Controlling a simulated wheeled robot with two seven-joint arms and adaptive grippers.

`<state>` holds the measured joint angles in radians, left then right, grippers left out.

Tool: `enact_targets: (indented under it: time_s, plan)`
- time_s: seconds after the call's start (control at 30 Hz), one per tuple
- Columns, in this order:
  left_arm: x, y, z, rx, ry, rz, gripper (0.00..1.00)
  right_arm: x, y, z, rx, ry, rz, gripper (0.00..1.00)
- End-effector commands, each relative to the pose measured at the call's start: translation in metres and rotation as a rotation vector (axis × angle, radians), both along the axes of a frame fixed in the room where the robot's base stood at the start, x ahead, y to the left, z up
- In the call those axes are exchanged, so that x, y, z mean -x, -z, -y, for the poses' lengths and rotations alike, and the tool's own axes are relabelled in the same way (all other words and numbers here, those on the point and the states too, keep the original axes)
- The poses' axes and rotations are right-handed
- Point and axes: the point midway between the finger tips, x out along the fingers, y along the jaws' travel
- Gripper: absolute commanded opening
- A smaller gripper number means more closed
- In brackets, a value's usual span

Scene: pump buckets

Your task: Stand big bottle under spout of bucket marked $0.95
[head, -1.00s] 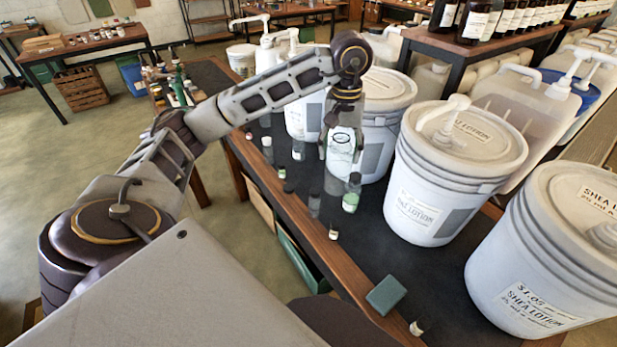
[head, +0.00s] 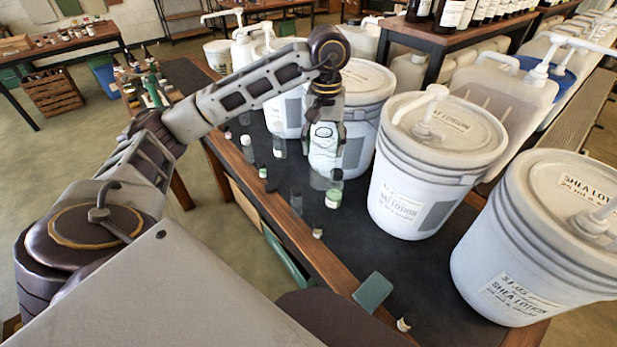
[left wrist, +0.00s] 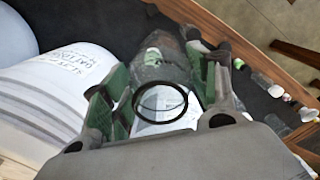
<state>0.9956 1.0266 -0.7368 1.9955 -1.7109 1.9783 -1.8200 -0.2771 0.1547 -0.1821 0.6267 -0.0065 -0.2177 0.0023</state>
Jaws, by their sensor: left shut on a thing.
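My left gripper (head: 326,108) is shut on a big clear bottle (head: 325,142) with a white label, held about upright. The bottle is between the green-padded fingers in the left wrist view (left wrist: 163,120), below a black ring. In the head view it is in front of a white pump bucket (head: 366,82) whose label is mostly hidden. To the right is a bucket labelled as lotion (head: 425,165), price too small to read. The nearest bucket (head: 530,240) reads about $1.05, shea lotion. I cannot pick out a $0.95 mark. My right gripper is out of view.
Small bottles, one with green contents (head: 333,195), stand close below the held bottle. Dark tabletop (head: 350,235) in front of the lotion bucket is mostly clear.

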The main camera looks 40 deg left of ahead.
Motion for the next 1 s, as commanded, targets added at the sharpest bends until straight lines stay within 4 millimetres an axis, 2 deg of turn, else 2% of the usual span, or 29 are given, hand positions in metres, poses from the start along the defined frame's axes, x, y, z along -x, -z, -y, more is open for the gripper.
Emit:
enact_targets:
  time_s: [0.23,0.7,0.83,1.0]
  plan:
    - [0.001,0.035,-0.001,-0.002,-0.001,-0.003,0.32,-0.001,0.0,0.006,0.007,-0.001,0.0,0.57]
    - [0.001,0.108,0.0,-0.001,0.0,-0.002,0.32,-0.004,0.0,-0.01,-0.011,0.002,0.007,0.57]
    - [0.001,0.121,0.0,-0.001,-0.001,0.0,0.32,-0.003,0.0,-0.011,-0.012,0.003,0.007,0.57]
    - [0.0,0.125,0.0,0.0,-0.001,0.001,0.32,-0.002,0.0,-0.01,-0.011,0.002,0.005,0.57]
